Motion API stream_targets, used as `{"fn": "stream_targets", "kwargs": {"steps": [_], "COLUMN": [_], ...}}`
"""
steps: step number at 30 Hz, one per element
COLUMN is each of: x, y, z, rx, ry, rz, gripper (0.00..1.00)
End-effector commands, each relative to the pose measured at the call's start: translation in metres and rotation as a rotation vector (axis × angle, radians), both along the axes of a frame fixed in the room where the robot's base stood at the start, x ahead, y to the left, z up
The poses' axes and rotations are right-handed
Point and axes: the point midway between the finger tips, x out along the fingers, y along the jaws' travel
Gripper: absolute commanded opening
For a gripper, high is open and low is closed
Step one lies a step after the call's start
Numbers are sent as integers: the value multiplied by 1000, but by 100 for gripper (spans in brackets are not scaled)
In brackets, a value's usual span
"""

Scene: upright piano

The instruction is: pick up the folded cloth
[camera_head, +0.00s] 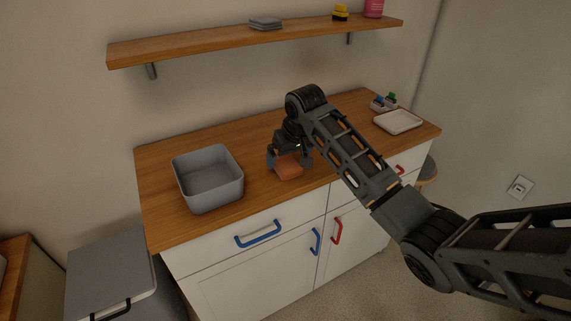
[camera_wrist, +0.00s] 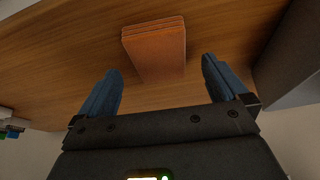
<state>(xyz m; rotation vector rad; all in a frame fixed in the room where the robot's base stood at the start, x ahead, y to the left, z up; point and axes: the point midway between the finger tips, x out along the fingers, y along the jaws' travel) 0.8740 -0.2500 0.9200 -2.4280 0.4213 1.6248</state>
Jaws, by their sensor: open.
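An orange folded cloth (camera_head: 287,168) lies on the wooden counter, right of the grey bin. In the wrist view the cloth (camera_wrist: 155,48) shows its stacked layers along the top edge. My gripper (camera_head: 290,161) is over the cloth, pointing down. Its two blue-grey fingers are apart, and in the wrist view the gripper (camera_wrist: 162,70) has one finger on either side of the cloth's near end. I see no contact between the fingers and the cloth. The arm and wrist hide part of the cloth's far side in the head view.
A grey open bin (camera_head: 209,183) stands on the counter to the left. A white tray (camera_head: 398,122) and a small holder with coloured items (camera_head: 384,102) are at the right. A shelf (camera_head: 250,43) above carries a grey folded item (camera_head: 265,23). The counter between bin and cloth is clear.

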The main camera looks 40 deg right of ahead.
Motion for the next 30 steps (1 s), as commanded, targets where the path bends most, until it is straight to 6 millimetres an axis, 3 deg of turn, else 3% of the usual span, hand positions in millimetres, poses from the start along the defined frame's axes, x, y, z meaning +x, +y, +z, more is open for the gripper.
{"fn": "stream_targets", "kwargs": {"steps": [7, 25, 30], "x": [9, 10, 10], "y": [-4, -3, -4], "z": [-23, -27, -27], "rx": [0, 1, 1], "ry": [0, -1, -1], "rz": [1, -1, 0], "gripper": [100, 100, 86]}}
